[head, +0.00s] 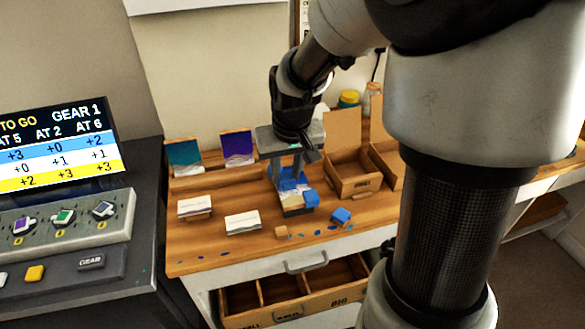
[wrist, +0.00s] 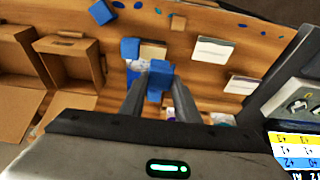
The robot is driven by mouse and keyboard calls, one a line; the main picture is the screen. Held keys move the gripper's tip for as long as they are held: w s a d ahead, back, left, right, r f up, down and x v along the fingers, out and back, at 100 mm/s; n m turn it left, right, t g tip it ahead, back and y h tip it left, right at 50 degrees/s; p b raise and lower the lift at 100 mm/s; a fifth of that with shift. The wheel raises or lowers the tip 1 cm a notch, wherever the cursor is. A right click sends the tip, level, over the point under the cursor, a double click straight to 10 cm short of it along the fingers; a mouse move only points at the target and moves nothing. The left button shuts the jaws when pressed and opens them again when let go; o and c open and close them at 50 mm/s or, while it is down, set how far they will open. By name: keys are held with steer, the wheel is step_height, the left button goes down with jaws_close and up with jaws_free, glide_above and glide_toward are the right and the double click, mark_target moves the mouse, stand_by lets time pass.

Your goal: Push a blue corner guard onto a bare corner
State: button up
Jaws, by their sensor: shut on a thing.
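My gripper (head: 288,172) points down over the worktable and is shut on a blue corner guard (wrist: 159,74). The held guard is between the two fingers in the wrist view, just above or against a small block (head: 291,199) with pale, dark and blue parts. I cannot tell whether they touch. Another blue guard (head: 311,198) sits on the block's front right corner; it also shows in the wrist view (wrist: 130,48). A loose blue guard (head: 341,215) lies on the table to the right. The block's bare corners are partly hidden by the gripper and guards.
White cards (head: 242,224) lie to the front left, and a small wooden cube (head: 281,232) lies in front. Open cardboard boxes (head: 352,183) stand at the right. Teal (head: 185,157) and purple (head: 237,147) panels stand behind. An open drawer (head: 262,291) juts out below.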

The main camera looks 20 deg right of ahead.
steer(key=b, duration=0.5)
glide_above(287, 203)
steer(key=shift+s+a+f, duration=0.1)
steer(key=shift+s+f, duration=0.1)
steer(key=shift+f, duration=1.45)
steer(key=shift+s+a+f, duration=0.1)
steer(key=shift+s+f, duration=0.1)
steer(key=shift+f, duration=1.45)
steer(key=shift+f, duration=0.1)
steer(key=shift+f+b, duration=0.3)
steer(key=shift+f, duration=0.1)
steer(key=shift+f, duration=0.35)
steer(key=shift+d+f+b, duration=0.1)
steer(key=shift+d+b, duration=0.1)
steer(key=shift+b, duration=0.1)
steer(key=o, duration=1.1)
steer(key=shift+f, duration=0.1)
step_height(287, 203, up, 8)
steer(key=p, duration=0.6)
steer(key=shift+w, duration=0.1)
jaws_close()
